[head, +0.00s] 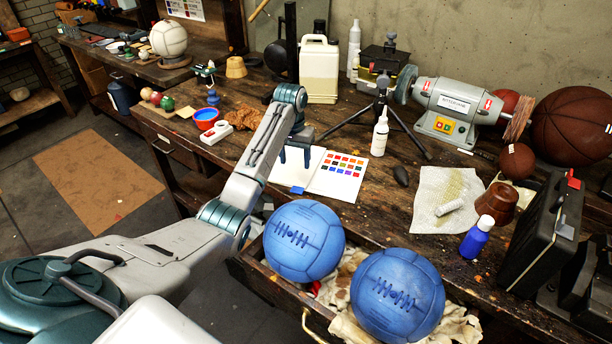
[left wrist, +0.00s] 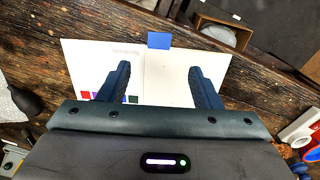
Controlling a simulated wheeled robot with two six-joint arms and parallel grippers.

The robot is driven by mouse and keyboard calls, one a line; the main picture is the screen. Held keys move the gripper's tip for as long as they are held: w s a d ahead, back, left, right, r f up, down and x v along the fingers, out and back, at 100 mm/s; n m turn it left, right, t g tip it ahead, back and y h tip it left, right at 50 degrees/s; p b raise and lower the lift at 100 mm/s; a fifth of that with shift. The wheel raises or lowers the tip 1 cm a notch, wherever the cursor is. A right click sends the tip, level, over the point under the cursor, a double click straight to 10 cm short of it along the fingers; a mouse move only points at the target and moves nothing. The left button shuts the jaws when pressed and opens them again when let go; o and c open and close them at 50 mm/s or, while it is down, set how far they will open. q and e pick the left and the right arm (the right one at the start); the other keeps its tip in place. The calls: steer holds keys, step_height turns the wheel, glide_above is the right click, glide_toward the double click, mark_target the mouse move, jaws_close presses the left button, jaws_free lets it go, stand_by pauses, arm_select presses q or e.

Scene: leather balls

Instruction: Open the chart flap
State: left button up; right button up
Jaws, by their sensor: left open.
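A white colour chart (head: 340,187) lies on the workbench with rows of coloured squares on its right part. Its left part, the flap (head: 289,175), is blank and lies about flat. A blue tab (head: 297,191) sits on the near edge, close to the crease. In the left wrist view the chart (left wrist: 90,68) and the blue tab (left wrist: 158,40) show beyond my fingers. My left gripper (head: 295,160) is open and empty, pointing down above the blank part. Its fingers (left wrist: 158,75) stand apart with the crease between them; contact cannot be told. My right gripper is not in view.
A white glue bottle (head: 380,133) stands just behind the chart. A red-and-blue bowl (head: 206,118) and a white switch box (head: 215,133) lie to the left. Two blue leather balls (head: 303,241) rest in the open drawer in front. A bench grinder (head: 447,108) stands at right.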

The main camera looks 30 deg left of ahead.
arm_select(q)
steer(key=p, duration=0.2)
glide_above(297, 191)
steer(key=f, duration=0.5)
steer(key=shift+s+a, duration=0.15)
steer(key=shift+s, duration=0.1)
steer(key=f, duration=0.3)
steer(key=shift+w+p, duration=0.25)
steer(key=shift+p, duration=0.05)
step_height(297, 191, down, 2)
steer(key=shift+f, duration=0.1)
steer(key=c, duration=0.3)
jaws_close()
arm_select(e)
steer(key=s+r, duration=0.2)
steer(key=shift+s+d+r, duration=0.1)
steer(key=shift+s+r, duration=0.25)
